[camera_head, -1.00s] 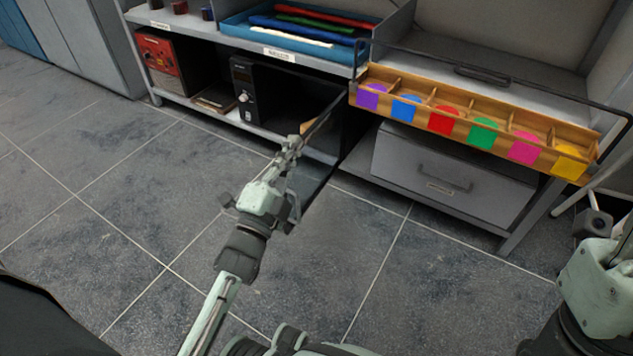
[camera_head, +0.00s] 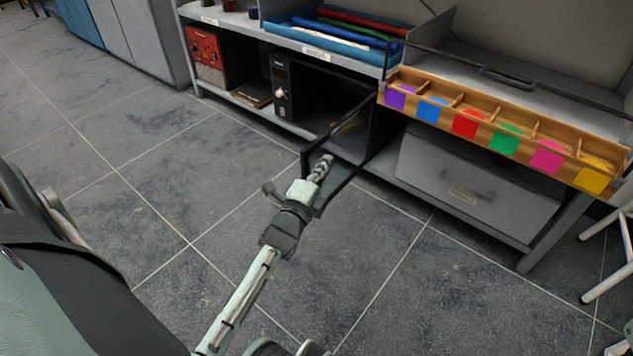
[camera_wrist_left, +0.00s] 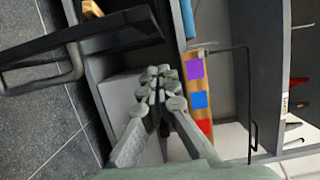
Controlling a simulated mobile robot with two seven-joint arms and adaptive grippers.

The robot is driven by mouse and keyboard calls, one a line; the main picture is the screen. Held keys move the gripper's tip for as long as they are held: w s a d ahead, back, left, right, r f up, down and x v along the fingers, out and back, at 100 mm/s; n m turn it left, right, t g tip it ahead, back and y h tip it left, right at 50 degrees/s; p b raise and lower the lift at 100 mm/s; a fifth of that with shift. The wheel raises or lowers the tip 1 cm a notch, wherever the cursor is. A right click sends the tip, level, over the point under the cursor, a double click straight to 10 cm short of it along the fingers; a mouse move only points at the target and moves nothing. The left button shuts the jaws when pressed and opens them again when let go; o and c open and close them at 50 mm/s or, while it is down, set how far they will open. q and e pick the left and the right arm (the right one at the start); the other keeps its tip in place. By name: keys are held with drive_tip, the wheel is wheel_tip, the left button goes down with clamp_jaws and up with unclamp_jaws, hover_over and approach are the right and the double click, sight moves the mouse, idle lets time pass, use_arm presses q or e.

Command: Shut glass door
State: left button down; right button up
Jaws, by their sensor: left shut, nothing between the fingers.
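The glass door (camera_head: 350,128) has a thin black frame and stands open, jutting out from the dark cabinet opening under the bench. In the left wrist view, a dark panel that looks like this door (camera_wrist_left: 112,32), with a black bar handle (camera_wrist_left: 42,74), is at the upper left. My left gripper (camera_head: 325,161) is shut and empty. In the head view it overlaps the door's lower outer part; I cannot tell whether it touches. In the left wrist view its fingertips (camera_wrist_left: 160,78) are to the right of the handle, apart from it in the picture. My right gripper is out of view.
A wooden tray with coloured labels (camera_head: 467,124) juts out at the bench's upper right, above a grey drawer (camera_head: 470,185). A black device (camera_head: 283,88) and a red device (camera_head: 207,58) stand on the lower shelf. The tiled floor (camera_head: 150,200) in front is clear.

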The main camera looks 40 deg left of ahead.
sight(314, 155)
use_arm(q)
drive_tip(key=a, duration=0.1)
drive_tip(key=w+a, duration=0.1)
drive_tip(key=a, duration=0.1)
drive_tip(key=shift+w+f+b, duration=0.1)
drive_tip(key=shift+w+b, duration=0.15)
drive_tip(key=shift+b, duration=0.1)
drive_tip(key=shift+a, duration=0.6)
